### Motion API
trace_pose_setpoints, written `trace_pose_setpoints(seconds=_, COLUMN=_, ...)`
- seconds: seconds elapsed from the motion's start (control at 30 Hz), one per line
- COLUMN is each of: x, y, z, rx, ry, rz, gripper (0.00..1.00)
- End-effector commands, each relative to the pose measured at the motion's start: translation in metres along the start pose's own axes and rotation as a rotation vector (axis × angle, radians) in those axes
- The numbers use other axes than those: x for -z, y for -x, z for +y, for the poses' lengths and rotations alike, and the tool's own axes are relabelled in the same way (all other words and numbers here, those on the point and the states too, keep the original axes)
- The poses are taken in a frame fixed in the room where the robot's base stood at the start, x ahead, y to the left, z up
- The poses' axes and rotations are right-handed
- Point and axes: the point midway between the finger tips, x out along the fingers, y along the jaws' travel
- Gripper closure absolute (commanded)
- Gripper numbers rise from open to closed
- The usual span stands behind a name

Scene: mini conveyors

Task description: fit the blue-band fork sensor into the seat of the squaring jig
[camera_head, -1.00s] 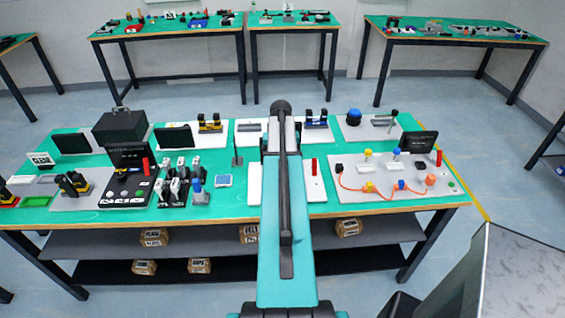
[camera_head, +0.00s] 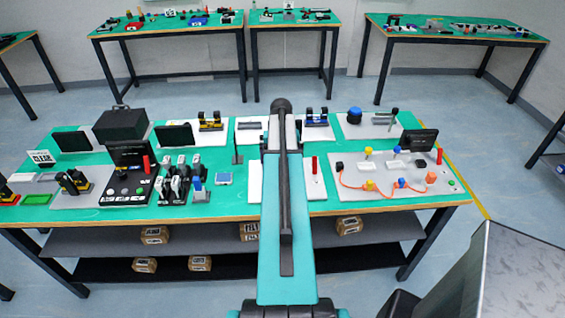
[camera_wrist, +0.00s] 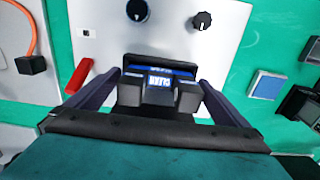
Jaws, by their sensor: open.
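In the wrist view, a dark two-pronged body with a blue band (camera_wrist: 158,69), which looks like the blue-band fork sensor, sits between the fingers of my gripper (camera_wrist: 158,88). The fingers are open, one on each side, with gaps visible. The sensor is over a white plate (camera_wrist: 185,30) with a red lever (camera_wrist: 78,76) and two dark knobs; this looks like the squaring jig. The sensor hides the seat, so I cannot tell how deep it sits. In the head view my arm covers the sensor and most of the plate (camera_head: 317,190); my gripper is hidden there.
A blue two-pronged part (camera_head: 316,118) and a yellow one (camera_head: 210,121) stand on plates at the back. Right of the jig is a grey board (camera_head: 385,195) with an orange cable. A blue square pad (camera_head: 224,179) and several upright parts are to the left.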

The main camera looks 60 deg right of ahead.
Motion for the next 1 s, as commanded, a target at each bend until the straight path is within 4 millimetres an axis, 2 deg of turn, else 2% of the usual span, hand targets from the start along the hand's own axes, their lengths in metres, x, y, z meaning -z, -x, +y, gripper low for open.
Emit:
trace_pose_setpoints(seconds=0.27, x=0.0, y=0.017, z=0.0, rx=0.0, ry=0.0, rz=0.002, gripper=0.0)
trace_pose_setpoints(seconds=1.0, x=0.001, y=0.096, z=0.001, rx=0.0, ry=-0.001, rz=0.002, gripper=0.0)
